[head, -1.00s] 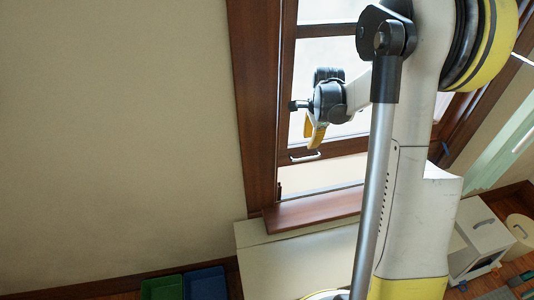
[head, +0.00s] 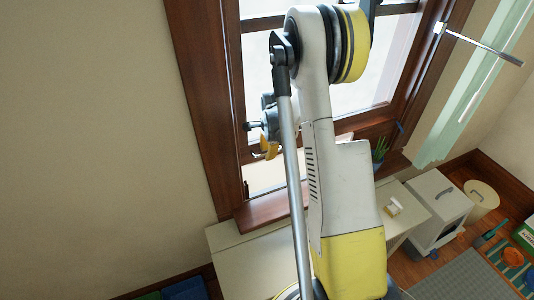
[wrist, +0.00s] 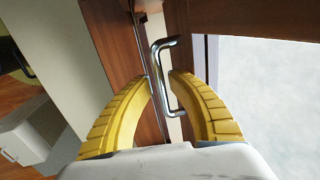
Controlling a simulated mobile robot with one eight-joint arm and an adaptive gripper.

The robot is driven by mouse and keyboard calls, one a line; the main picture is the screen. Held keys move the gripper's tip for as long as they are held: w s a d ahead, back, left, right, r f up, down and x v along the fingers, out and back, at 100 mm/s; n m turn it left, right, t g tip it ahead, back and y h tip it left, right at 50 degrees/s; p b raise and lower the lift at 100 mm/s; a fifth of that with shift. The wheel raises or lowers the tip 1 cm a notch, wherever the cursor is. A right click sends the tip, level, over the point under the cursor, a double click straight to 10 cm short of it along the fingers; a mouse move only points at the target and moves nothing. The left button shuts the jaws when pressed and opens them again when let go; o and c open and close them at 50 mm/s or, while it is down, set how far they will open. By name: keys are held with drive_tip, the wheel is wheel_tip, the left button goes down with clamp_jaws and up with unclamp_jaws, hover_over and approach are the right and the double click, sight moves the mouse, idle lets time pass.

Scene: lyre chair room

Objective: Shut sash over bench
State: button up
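The window's lower sash is raised, with a bright gap (head: 262,178) between its bottom rail and the wooden sill (head: 262,213). The cream bench (head: 240,262) stands below the window. A bent metal handle (wrist: 158,70) on the brown sash rail (wrist: 250,18) shows in the wrist view. My gripper (wrist: 161,76) is open, its yellow fingertips on either side of the handle's bar. The bar is close to the left finger, with a narrow gap to the right one; whether it touches is unclear. In the head view, my gripper (head: 266,150) is at the sash's lower left, partly behind my arm.
A potted plant (head: 380,152) stands at the sill's right end. A small pale object (head: 393,207) lies on the bench's right part. A white cabinet (head: 438,205) and a round bin (head: 482,197) stand right of the bench. A metal rod (head: 485,46) juts out upper right.

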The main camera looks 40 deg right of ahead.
clamp_jaws()
idle(0.3)
wheel_tip(320, 180, down, 17)
drive_tip(key=b, duration=1.2)
drive_tip(key=shift+s+f+b, duration=0.1)
drive_tip(key=shift+f+b, duration=0.05)
drive_tip(key=shift+b, duration=0.15)
drive_tip(key=shift+c, duration=1.9)
unclamp_jaws()
drive_tip(key=o, duration=0.4)
drive_tip(key=shift+f, duration=0.1)
